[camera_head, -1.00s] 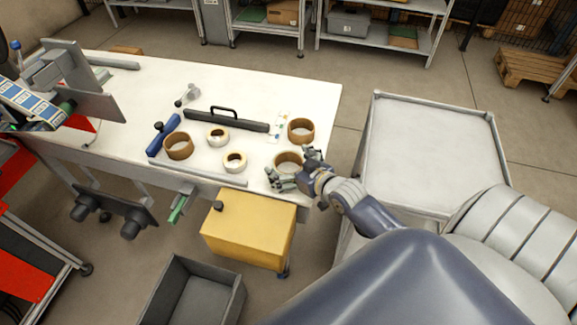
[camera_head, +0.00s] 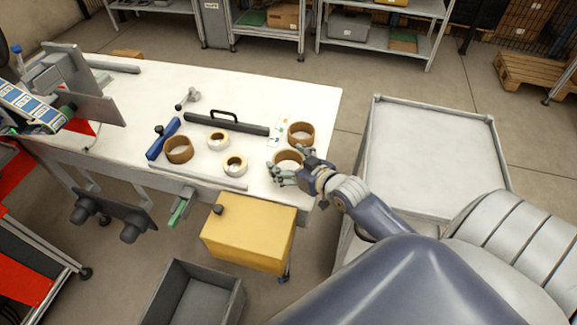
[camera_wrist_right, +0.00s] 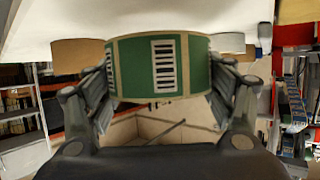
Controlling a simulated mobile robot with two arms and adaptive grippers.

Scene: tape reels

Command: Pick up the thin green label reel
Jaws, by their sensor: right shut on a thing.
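The green label reel (camera_wrist_right: 160,66) fills the middle of the right wrist view, with a green band, tan edges and white barcode-like labels. My right gripper (camera_wrist_right: 165,88) is shut on it, with a finger on either side. In the head view the reel (camera_head: 287,156) shows as a tan-rimmed ring near the right end of the white table, partly hidden by the right gripper (camera_head: 288,167). It looks at or close to table height; I cannot tell whether it touches the table. My left gripper is not in view.
A brown reel (camera_head: 300,130) stands close behind the held one. Two white reels (camera_head: 235,165) (camera_head: 218,141) and another brown reel (camera_head: 179,152) stand further left. A dark bar with a handle (camera_head: 228,124) lies behind them. A grey-topped cart (camera_head: 435,150) stands right of the table.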

